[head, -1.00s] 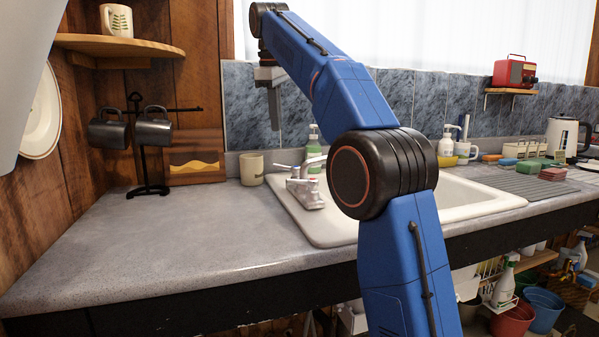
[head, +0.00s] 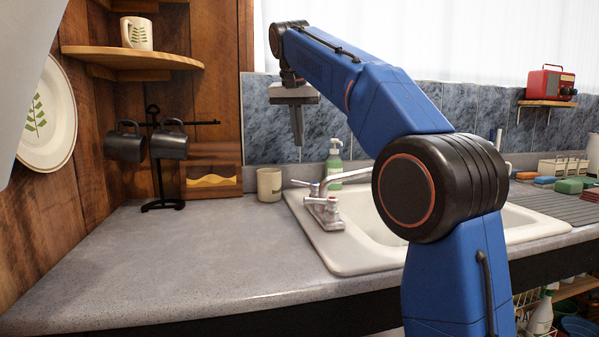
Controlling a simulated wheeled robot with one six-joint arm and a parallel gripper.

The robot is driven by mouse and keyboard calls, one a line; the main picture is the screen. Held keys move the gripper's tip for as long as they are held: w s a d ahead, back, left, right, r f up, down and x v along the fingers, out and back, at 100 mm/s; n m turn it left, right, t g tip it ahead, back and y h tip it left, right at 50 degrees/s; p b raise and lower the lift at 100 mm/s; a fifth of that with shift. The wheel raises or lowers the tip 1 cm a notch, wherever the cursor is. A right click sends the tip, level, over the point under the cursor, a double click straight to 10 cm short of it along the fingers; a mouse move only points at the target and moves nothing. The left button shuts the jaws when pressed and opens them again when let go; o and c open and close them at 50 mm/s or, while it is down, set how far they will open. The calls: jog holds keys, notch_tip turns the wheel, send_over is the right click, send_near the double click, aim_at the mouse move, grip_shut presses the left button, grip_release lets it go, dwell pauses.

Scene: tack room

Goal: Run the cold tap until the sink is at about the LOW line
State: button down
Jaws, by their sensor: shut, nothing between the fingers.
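The white sink (head: 345,262) is set in the grey counter, and my arm hides much of its basin. No water and no LOW line can be made out. The tap (head: 326,208) stands at the sink's left end, with a silver spout reaching right behind my arm. One lever handle shows a blue tip at the left and another shows red; whether water runs is hidden. My gripper (head: 297,138) is shut and empty, pointing down in the air in front of the tiled wall, above the level of the tap.
A green soap bottle (head: 334,165) and a beige mug (head: 269,185) stand behind the tap. A black mug stand (head: 160,180) with dark mugs is at the left. Sponges (head: 568,186) lie at the right. The counter's left front (head: 190,265) is clear.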

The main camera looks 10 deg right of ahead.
aim_at(297, 182)
notch_tip(297, 182, down, 10)
jog(key=shift+s, duration=0.2)
dwell(0.6)
jog(key=shift+a+f, duration=0.1)
jog(key=shift+a, duration=0.05)
jog(key=n, duration=0.1)
jog(key=s+n+y, duration=0.1)
jog(key=n, duration=0.1)
jog(key=shift+s+a+n, duration=0.25)
jog(key=shift+a+n, duration=0.05)
jog(key=shift+a, duration=0.05)
jog(key=shift+s+a, duration=0.15)
jog(key=shift+s, duration=0.2)
